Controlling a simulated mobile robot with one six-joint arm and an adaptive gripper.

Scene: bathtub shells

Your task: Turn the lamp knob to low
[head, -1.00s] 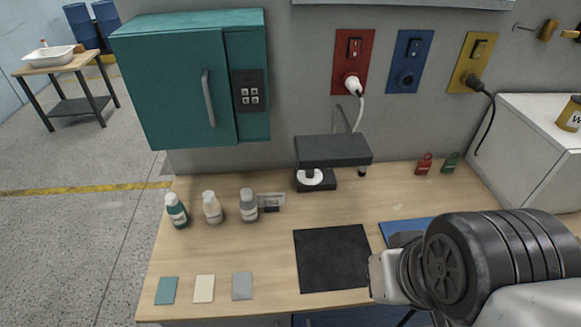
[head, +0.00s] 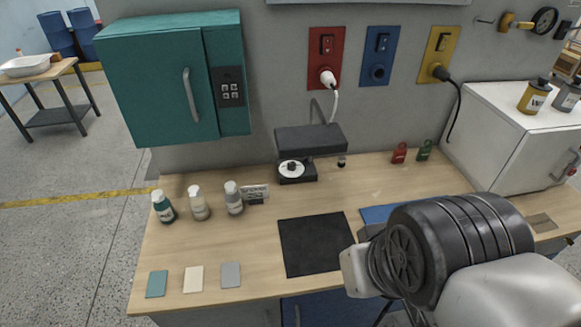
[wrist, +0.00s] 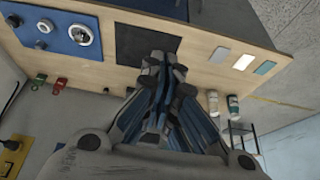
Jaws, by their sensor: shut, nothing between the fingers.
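A black desk lamp with a flat head (head: 311,138) stands at the back of the wooden table. Below its head is a dark base with a white dial and a black knob (head: 291,167). A blue panel (head: 376,213) lies to the right, partly hidden behind my arm. In the wrist view the blue panel (wrist: 65,18) carries a white dial with a knob (wrist: 82,35) and smaller fittings. I cannot tell the knob settings. My gripper (wrist: 158,55) is shut and empty, over the dark mat, apart from both knobs. In the head view my arm hides it.
A black mat (head: 315,247) lies mid-table. Three bottles (head: 199,203) stand left, with three colour cards (head: 193,279) in front. A teal cabinet (head: 165,80) hangs above. Red and green padlocks (head: 399,153) and a white box (head: 505,135) are at the right.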

